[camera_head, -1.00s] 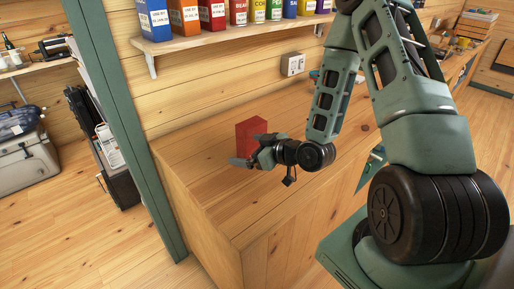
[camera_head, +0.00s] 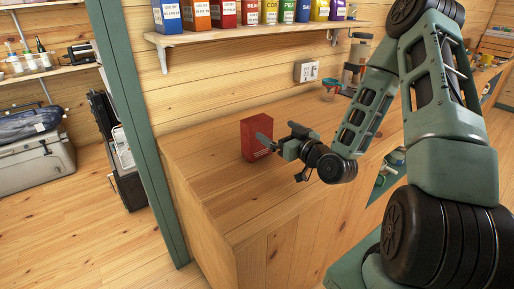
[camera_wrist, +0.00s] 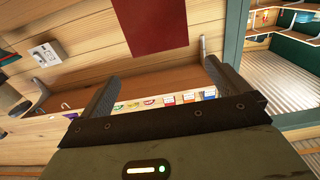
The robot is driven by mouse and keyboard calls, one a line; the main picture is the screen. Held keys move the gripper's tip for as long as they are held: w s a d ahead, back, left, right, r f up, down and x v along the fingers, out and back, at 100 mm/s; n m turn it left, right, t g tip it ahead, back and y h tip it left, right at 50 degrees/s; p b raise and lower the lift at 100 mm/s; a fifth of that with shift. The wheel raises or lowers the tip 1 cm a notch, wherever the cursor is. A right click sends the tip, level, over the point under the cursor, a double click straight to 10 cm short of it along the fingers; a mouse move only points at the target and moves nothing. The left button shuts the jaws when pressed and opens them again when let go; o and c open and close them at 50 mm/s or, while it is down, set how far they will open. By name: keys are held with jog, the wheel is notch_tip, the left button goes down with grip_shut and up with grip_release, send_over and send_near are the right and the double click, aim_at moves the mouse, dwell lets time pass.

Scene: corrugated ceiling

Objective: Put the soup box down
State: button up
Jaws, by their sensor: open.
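The soup box, a red box (camera_head: 257,137), stands upright on the wooden counter (camera_head: 205,195) near the wall. My gripper (camera_head: 272,146) is just to the right of the box in the head view, with a finger overlapping its right edge. In the wrist view my gripper (camera_wrist: 162,68) is open, with its two fingers spread and nothing between them. The red box (camera_wrist: 148,25) shows beyond the fingertips at the top of that view, apart from them. Its far end is cut off by the frame there.
A green post (camera_head: 130,130) stands at the counter's left end. The front left counter top is clear.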

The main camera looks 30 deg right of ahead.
aim_at(254, 117)
jog(key=shift+w+a+f+p, duration=0.1)
jog(key=shift+w+p, duration=0.05)
jog(key=shift+w, duration=2)
jog(key=shift+w+a+f+p, duration=0.1)
jog(key=shift+w+f, duration=0.05)
jog(key=shift+w, duration=2.05)
jog(key=shift+w+a+f+p, duration=0.1)
jog(key=shift+w+p, duration=0.05)
jog(key=shift+w, duration=2)
jog(key=c, duration=1.3)
jog(key=shift+c, duration=1)
jog(key=shift+r, duration=0.2)
